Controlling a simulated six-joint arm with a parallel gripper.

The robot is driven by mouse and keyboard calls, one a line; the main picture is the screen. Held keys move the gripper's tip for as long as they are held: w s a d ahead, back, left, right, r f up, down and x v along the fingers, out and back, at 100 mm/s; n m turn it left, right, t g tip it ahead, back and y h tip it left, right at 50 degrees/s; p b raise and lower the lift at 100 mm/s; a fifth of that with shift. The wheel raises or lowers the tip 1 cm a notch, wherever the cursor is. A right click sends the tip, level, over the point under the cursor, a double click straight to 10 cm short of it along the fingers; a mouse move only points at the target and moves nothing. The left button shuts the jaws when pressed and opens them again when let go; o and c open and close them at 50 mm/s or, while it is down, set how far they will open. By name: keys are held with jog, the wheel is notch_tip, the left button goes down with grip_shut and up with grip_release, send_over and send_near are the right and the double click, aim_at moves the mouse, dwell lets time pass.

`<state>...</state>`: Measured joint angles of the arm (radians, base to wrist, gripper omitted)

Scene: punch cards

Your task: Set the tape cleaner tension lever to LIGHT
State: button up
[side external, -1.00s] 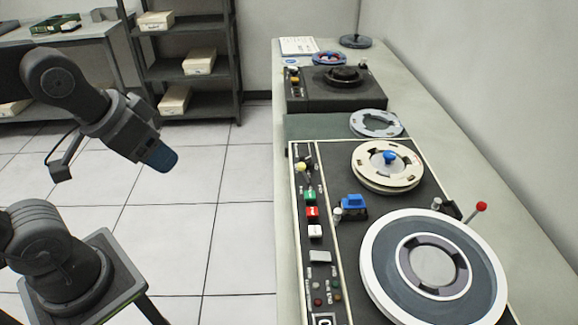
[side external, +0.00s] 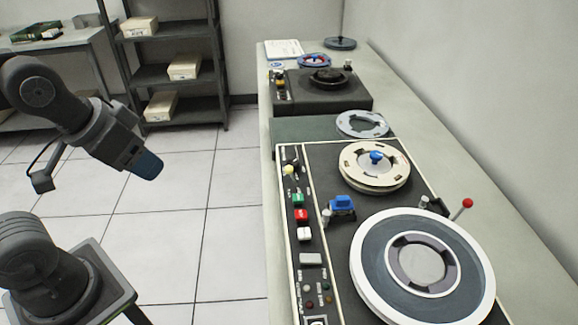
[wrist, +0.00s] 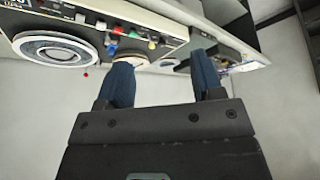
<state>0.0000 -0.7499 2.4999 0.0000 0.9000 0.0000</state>
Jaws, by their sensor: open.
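The near tape machine (side external: 340,235) is a dark panel on the long counter. A thin lever with a red ball knob (side external: 467,203) leans outward at its right edge, by a black block. A lever with a pale yellow knob (side external: 288,170) stands at its upper left. The labels are too small to read, so I cannot tell which is the tension lever. My gripper (side external: 148,166) is open and empty, over the floor left of the counter and apart from the machine. In the wrist view my gripper (wrist: 163,80) has both fingers spread, and the red knob (wrist: 86,74) shows left.
The near machine carries a large white-rimmed reel (side external: 484,270), a cream reel (side external: 400,172), a blue block (side external: 342,205) and several coloured buttons. A second dark unit (side external: 350,98) stands farther back. A grey wall (side external: 480,90) bounds the right. The floor between my arm and the counter is clear.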

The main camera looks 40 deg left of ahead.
jog(key=shift+r, duration=0.1)
jog(key=shift+c, duration=0.9)
jog(key=shift+m+g, duration=0.8)
jog(key=shift+m, duration=0.1)
jog(key=w+r, duration=0.1)
jog(key=w, duration=0.1)
jog(key=w+r, duration=0.1)
jog(key=w, duration=0.2)
jog(key=w+d, duration=0.1)
jog(key=w, duration=0.2)
jog(key=shift+r, duration=0.4)
jog(key=shift+c, duration=1)
jog(key=m+g, duration=0.4)
jog(key=m, duration=0.1)
send_over(292, 171)
jog(key=w+a, duration=0.1)
notch_tip(292, 171, down, 12)
jog(key=shift+h, duration=0.3)
jog(key=f, duration=1.2)
jog(key=shift+s+d+f, duration=0.15)
jog(key=shift+d+f, duration=0.1)
jog(key=shift+d, duration=0.05)
jog(key=shift+c, duration=0.4)
jog(key=shift+g, duration=0.3)
grip_shut()
